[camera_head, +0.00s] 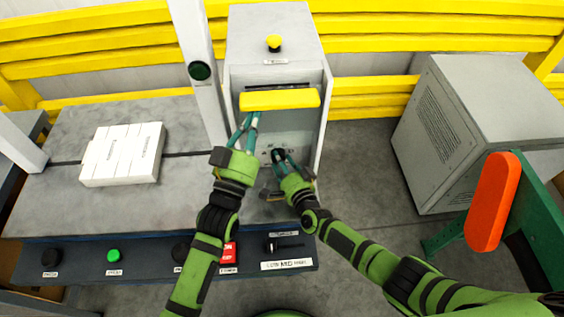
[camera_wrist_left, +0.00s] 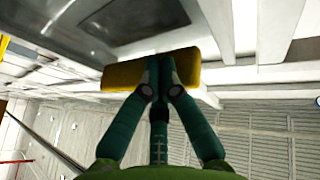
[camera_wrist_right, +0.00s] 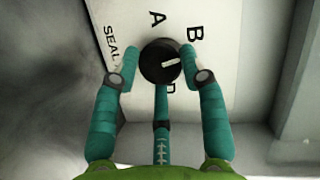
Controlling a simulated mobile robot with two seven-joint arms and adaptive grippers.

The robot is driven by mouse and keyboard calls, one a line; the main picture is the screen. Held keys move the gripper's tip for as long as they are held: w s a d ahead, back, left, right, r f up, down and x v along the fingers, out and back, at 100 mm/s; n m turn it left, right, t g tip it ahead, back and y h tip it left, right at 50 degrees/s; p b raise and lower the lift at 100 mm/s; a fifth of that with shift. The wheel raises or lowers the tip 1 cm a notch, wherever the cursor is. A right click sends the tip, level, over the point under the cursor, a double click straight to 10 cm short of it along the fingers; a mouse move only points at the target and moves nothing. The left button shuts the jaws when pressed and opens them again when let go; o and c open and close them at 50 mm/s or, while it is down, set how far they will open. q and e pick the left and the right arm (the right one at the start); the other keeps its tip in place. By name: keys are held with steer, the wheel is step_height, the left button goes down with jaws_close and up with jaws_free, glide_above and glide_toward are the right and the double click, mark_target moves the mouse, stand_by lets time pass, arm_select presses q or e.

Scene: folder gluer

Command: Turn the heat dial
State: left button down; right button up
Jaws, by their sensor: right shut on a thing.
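A round black dial (camera_wrist_right: 152,70) with a white pointer mark sits on a pale plate lettered A, B, D and SEAL (camera_wrist_right: 112,43). My right gripper (camera_wrist_right: 160,64) has one finger on each side of the dial and is shut on it. In the head view my right gripper (camera_head: 279,156) is at the front of the grey cabinet (camera_head: 275,40), low inside its recess. My left gripper (camera_head: 249,118) is at the yellow bar (camera_head: 285,100) across the cabinet front. In the left wrist view its fingertips (camera_wrist_left: 159,70) are together against the yellow bar (camera_wrist_left: 122,76).
A lower panel with a green button (camera_head: 113,255), a red switch (camera_head: 228,253) and black knobs runs along the front. White cartons (camera_head: 122,153) lie on the grey table (camera_head: 75,205). A grey box (camera_head: 440,130) and an orange paddle (camera_head: 490,203) stand at right.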

steer(key=m, duration=0.1)
steer(key=m+t+y, duration=0.1)
steer(key=m, duration=0.1)
steer(key=shift+a+f+m, duration=0.15)
steer(key=shift+f+m, duration=0.05)
steer(key=shift+m, duration=0.1)
steer(key=shift+m+t, duration=0.4)
steer(key=shift+m, duration=0.7)
steer(key=o, duration=1.1)
